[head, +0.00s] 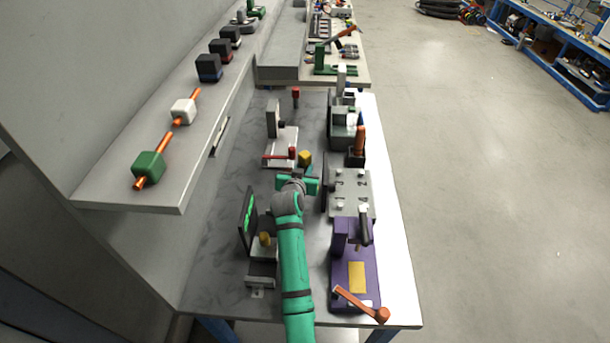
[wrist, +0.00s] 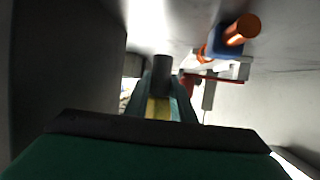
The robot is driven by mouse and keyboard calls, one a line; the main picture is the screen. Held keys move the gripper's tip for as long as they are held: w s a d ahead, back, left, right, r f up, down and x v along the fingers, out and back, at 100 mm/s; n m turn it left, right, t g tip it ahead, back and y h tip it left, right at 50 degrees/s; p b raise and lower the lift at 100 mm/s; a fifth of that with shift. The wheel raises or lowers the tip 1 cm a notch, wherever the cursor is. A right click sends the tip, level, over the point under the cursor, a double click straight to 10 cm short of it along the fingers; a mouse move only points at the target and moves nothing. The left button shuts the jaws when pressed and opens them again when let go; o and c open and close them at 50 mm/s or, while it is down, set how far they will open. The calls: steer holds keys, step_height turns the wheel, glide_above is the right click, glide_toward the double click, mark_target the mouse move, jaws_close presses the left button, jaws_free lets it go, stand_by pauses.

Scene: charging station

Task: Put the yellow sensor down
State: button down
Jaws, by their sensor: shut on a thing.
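The yellow sensor (wrist: 158,108) is between the teal fingers of my gripper (wrist: 160,95) in the wrist view, with a dark round end (wrist: 162,68) beyond the fingertips. My gripper is shut on it. In the head view my green gripper (head: 312,184) is over the middle of the grey table (head: 230,200). A yellow block (head: 305,158) shows just beyond it, probably the held sensor. My arm hides part of the table below. I cannot tell whether the sensor touches anything.
A fixture with a red lever (head: 277,156) stands just beyond my gripper. A grey plate with pegs (head: 350,190) is to the right. A purple fixture (head: 352,275) is nearer, front right. A dark upright panel (head: 247,217) stands left of my arm. A shelf (head: 190,150) overhangs the left.

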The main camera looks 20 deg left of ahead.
steer(key=shift+d+f, duration=0.15)
steer(key=shift+f, duration=1.25)
steer(key=c, duration=1.5)
jaws_free()
steer(key=shift+f, duration=0.15)
